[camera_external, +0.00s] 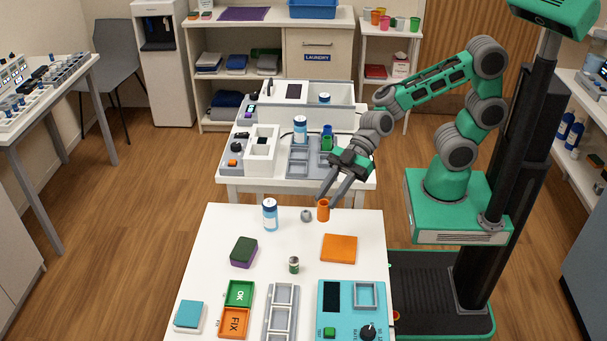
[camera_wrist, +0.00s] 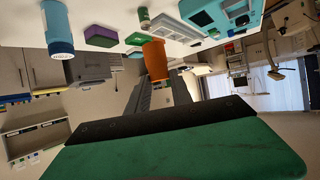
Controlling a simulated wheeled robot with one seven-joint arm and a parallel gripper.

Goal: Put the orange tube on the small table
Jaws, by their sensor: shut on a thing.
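The orange tube (camera_external: 323,211) is upright over the far right part of the white front table (camera_external: 225,225). It also shows in the wrist view (camera_wrist: 156,58), upside down there, between the fingers. My gripper (camera_external: 327,200) reaches down from the back right, and its fingers are shut on the tube. I cannot tell whether the tube's bottom touches the tabletop. A small white table (camera_external: 372,33) with several coloured cups on top stands at the back wall, well beyond my gripper.
An orange pad (camera_external: 339,248), a green-purple block (camera_external: 243,251) and a small jar (camera_external: 294,265) lie nearer. A second table (camera_external: 245,184) with devices stands behind.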

